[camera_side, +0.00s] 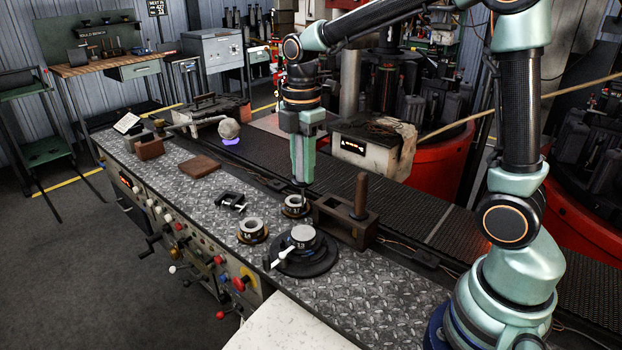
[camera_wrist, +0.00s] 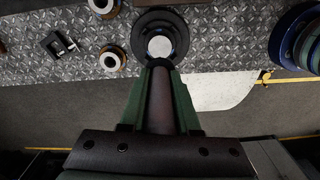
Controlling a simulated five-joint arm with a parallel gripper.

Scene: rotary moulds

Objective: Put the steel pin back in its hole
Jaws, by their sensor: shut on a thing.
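My gripper (camera_side: 302,180) points straight down in the side view, above the bench near the ring marked 1.7 (camera_side: 295,206). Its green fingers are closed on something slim. A short thin end, seemingly the steel pin (camera_side: 303,190), shows just below the fingertips; most of it is hidden. In the wrist view the gripper (camera_wrist: 160,66) covers the middle, and the pin cannot be made out. The round black fixture marked 1.3 (camera_side: 303,238), with a white-tipped lever, shows beyond the fingertips in the wrist view (camera_wrist: 160,24). I cannot tell which hole belongs to the pin.
A second ring (camera_side: 252,229) sits left of the fixture. A brown block with an upright post (camera_side: 361,195) stands close to the right of my gripper. A small black clamp (camera_side: 231,201) and a brown slab (camera_side: 200,166) lie to the left. The front bench plate (camera_side: 375,290) is clear.

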